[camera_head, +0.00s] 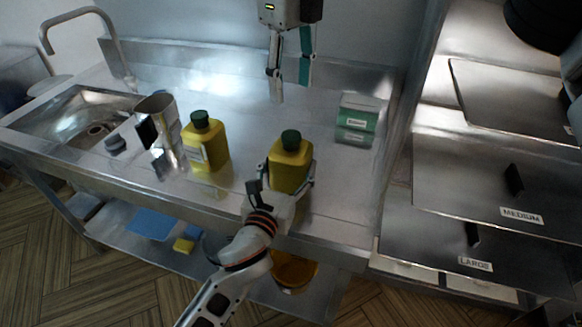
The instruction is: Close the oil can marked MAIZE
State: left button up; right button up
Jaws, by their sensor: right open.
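On the left can (205,150) a small pale label shows, too small to read. On the right can (288,170) no marking can be read, so I cannot tell which is MAIZE. My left gripper (288,182) has its fingers on both sides of the right can's lower body and appears shut on it. My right gripper (291,90) points down, open and empty, above and behind the right can.
A green and white box (356,119) stands right of the cans. A metal container (160,118) stands left of them, near the sink (75,112) and tap (85,15). Labelled steel lids (480,190) lie at the right. The counter behind the cans is largely clear.

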jog(key=shift+r, duration=0.35)
pick_arm(q)
jog(key=o, duration=2.3)
jog(key=shift+s, duration=0.1)
jog(key=v, duration=1.2)
